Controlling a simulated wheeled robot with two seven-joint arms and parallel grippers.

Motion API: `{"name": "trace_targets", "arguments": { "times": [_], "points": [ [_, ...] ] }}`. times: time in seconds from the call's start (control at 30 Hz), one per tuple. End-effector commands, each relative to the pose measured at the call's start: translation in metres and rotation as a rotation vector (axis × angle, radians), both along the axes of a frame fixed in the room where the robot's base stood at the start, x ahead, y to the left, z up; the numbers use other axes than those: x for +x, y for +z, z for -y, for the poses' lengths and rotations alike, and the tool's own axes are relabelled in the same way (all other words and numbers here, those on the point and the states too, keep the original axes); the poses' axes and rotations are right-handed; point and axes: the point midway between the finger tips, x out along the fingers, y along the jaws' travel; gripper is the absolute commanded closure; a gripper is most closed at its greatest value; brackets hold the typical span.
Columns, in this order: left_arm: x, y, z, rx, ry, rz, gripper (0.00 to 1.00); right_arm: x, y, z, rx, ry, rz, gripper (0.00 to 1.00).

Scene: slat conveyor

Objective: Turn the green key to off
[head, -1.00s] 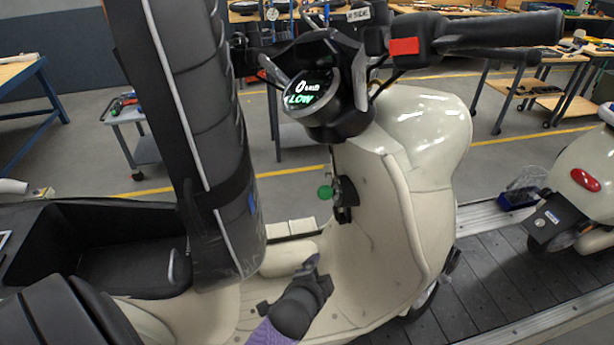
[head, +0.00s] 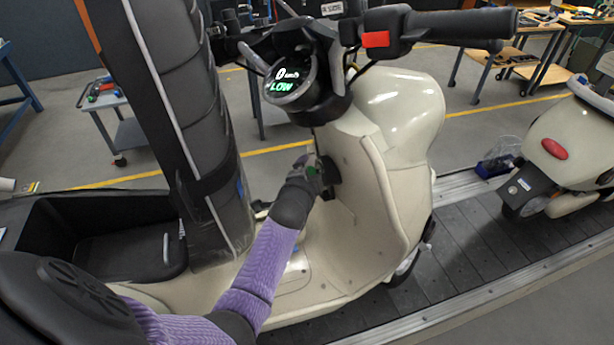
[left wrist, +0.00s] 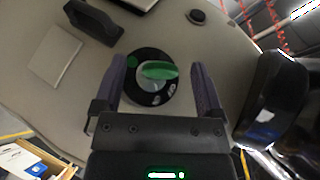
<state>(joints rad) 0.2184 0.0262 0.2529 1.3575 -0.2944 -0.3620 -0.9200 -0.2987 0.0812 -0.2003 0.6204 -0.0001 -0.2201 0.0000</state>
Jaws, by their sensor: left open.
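The green key (left wrist: 160,70) sits in a round black lock (left wrist: 152,90) on the scooter's cream front panel. In the left wrist view its flat green head lies about crosswise, between my open fingers. My left gripper (left wrist: 158,82) is open with one finger on each side of the key, not visibly touching it. The scooter's display (head: 284,82) is lit and reads LOW. My right gripper is not in view.
The handlebar (head: 440,28) with a red switch (head: 376,39) is above the lock. A tall dark padded column stands left of my forearm. A second scooter (head: 565,150) stands on the slat conveyor (head: 478,236) at right. A black hook (left wrist: 93,22) juts from the panel near the lock.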

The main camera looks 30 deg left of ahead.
Motion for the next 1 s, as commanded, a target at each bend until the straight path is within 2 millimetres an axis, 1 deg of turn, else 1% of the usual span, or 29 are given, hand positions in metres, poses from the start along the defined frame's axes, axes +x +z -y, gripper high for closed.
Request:
{"name": "trace_targets", "arguments": {
  "times": [0.1,0.13,0.53,0.57,0.6,0.67,0.7,0.8,0.87,1.0],
  "points": [
    [0.0,0.0,0.0,0.0,0.0,0.0,0.1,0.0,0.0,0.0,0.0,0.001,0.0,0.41],
    [0.0,0.0,0.0,0.0,0.0,0.0,0.13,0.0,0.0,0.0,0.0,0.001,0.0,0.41],
    [0.0,0.0,0.0,0.0,0.0,0.0,0.97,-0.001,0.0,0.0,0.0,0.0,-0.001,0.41],
    [0.0,0.0,0.0,0.0,0.0,0.0,1.0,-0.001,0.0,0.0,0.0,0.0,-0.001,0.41],
    [0.0,0.0,0.0,0.0,0.0,0.0,0.55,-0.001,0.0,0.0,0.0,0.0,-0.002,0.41],
    [-0.001,0.0,0.0,0.0,0.0,-0.001,0.68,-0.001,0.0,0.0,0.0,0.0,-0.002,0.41],
    [-0.001,0.0,0.0,0.0,0.0,-0.001,0.77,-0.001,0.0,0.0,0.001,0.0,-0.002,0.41],
    [-0.001,0.0,0.0,0.0,0.0,-0.001,0.95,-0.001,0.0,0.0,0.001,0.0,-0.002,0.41],
    [0.0,0.001,0.0,-0.003,0.001,-0.002,0.96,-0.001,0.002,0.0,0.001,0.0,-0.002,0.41],
    [0.0,0.004,0.0,-0.031,0.005,-0.028,0.96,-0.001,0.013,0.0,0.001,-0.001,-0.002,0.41]
  ]
}}
